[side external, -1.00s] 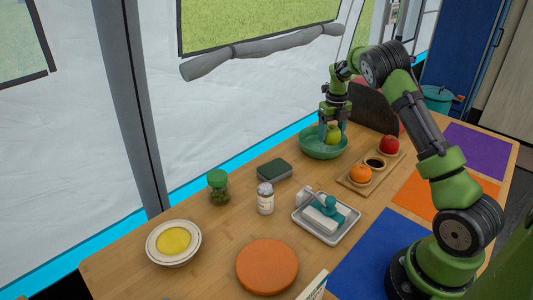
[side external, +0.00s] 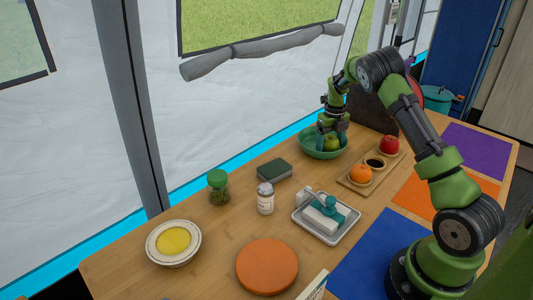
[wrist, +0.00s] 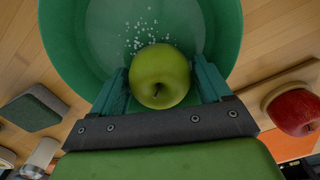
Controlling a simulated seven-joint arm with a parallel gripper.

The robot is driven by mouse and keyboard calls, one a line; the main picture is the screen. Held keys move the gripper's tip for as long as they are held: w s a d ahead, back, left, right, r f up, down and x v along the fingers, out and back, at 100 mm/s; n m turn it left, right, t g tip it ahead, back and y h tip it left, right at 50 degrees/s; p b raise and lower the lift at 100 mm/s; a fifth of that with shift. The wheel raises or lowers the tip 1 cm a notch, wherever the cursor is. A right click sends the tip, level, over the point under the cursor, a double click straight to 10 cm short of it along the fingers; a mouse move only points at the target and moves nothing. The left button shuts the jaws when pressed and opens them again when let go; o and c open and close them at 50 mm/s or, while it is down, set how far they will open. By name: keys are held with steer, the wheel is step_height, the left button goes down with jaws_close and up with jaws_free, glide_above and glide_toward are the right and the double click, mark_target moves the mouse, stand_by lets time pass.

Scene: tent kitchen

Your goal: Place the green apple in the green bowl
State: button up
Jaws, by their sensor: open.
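The green apple (side external: 331,143) is at the green bowl (side external: 308,146), inside its rim in the side view. In the wrist view the apple (wrist: 160,76) lies between my two fingers, over the inside of the bowl (wrist: 228,22). My gripper (side external: 332,136) points down into the bowl around the apple. In the wrist view the fingers of my gripper (wrist: 162,88) stand open on either side of the apple, with a small gap visible at the right. Whether the apple touches the bowl's floor is hard to tell.
A wooden tray (side external: 350,185) with an orange (side external: 361,173), a red apple (side external: 390,144) and a dark cup (side external: 375,163) is right of the bowl. A sponge (side external: 274,169), jars and a butter dish (side external: 326,219) stand nearer. A dark upright board (side external: 372,108) is behind.

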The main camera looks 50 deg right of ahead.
mark_target(331, 137)
step_height(331, 137, up, 12)
steer(key=s+a+r+n+t+y, duration=0.1)
steer(key=s+a+r+n+t, duration=0.15)
steer(key=a+r+n, duration=0.6)
steer(key=s+a+r+n+t, duration=0.1)
steer(key=s+a+n+t, duration=0.1)
steer(key=s+a+n, duration=0.7)
steer(key=s+a+r+n+t+y, duration=0.1)
steer(key=s+a+n, duration=0.8)
steer(key=n, duration=1)
steer(key=a+t, duration=0.1)
steer(key=a, duration=0.3)
steer(key=shift+a+r+t, duration=0.2)
steer(key=shift+a+t, duration=0.15)
steer(key=shift+a, duration=0.05)
